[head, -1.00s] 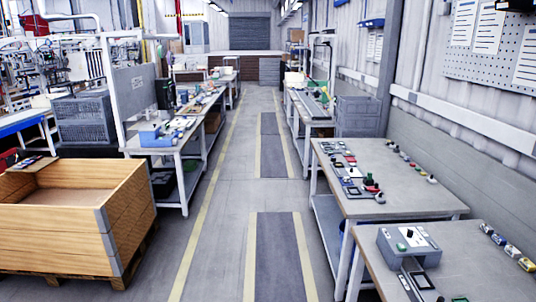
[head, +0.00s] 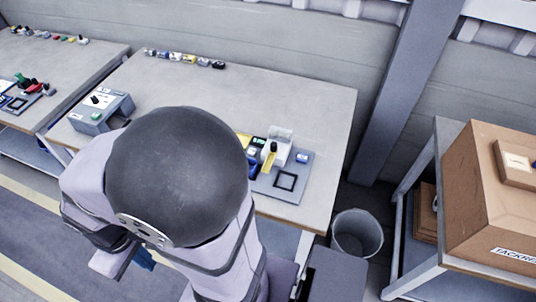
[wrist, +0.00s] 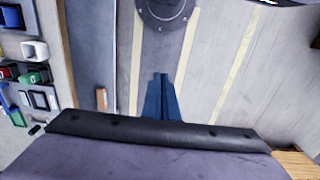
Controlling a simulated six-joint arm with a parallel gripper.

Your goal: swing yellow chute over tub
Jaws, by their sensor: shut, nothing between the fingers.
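A small yellow piece (head: 268,161), which looks like the chute, stands by a white device (head: 279,143) on a grey board (head: 297,173) near the table's right end. A round, open grey bin (head: 357,233) stands on the floor right of that table; I cannot tell whether it is the tub. My gripper shows in the wrist view as blue fingers (wrist: 160,88), closed together and empty, over the floor aisle and clear of the table. In the head view my arm hides part of the table and the left of the board.
The table (head: 320,110) also holds a grey box with buttons (head: 101,110) at left and a row of small blocks (head: 183,58) at the back. A pillar (head: 392,90) and a shelf with a cardboard box (head: 490,200) stand at right. The table's middle back is bare.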

